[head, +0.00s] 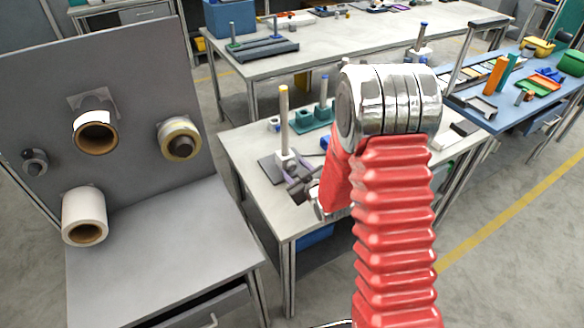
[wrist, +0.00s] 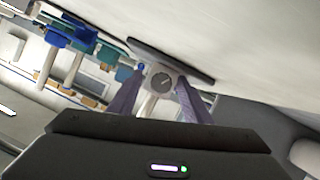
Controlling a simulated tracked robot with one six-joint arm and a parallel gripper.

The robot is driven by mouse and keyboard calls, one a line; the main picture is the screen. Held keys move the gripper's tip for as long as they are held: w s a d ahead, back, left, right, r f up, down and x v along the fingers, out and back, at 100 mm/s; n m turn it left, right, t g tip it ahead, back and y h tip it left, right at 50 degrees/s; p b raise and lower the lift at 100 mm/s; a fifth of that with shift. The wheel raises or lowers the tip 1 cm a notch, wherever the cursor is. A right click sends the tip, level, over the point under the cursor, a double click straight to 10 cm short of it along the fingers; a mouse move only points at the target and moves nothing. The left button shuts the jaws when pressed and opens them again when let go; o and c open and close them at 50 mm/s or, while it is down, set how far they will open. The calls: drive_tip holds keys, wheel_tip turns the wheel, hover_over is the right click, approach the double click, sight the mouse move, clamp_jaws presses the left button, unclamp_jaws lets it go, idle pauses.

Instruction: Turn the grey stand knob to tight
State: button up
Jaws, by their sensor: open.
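The grey stand knob (wrist: 161,80) shows in the wrist view as a round face with a pale mark, on a light block. The block (head: 284,158) carries an upright post with a yellow top (head: 284,112) in the head view. A dark base plate (wrist: 170,60) lies beyond the knob in the wrist view. My gripper (wrist: 160,88) is open, with one purple finger on each side of the knob; whether they touch it I cannot tell. In the head view my gripper (head: 298,182) is beside the block, and the knob is not distinguishable there.
Teal and blue-topped stands (head: 314,115) stand behind on the same bench (head: 245,150). A grey panel (head: 140,60) with several rolls stands at left. A blue bench (head: 510,115) with trays is at right. My red arm hides part of the middle bench.

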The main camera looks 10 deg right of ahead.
drive_tip(key=shift+a, duration=0.15)
drive_tip(key=c, duration=1.1)
drive_tip(key=shift+o, duration=0.2)
drive_tip(key=shift+m, duration=0.4)
drive_tip(key=shift+d+r+m+g+y, duration=0.1)
drive_tip(key=shift+d+m+g+y, duration=0.05)
drive_tip(key=shift+m+y, duration=0.35)
drive_tip(key=shift+d+m+g+y, duration=0.1)
drive_tip(key=shift+m+g+y, duration=0.05)
drive_tip(key=shift+m+y, duration=0.3)
drive_tip(key=shift+d+m+y, duration=0.1)
drive_tip(key=shift+m+y, duration=0.55)
drive_tip(key=shift+m, duration=0.5)
drive_tip(key=shift+w, duration=0.1)
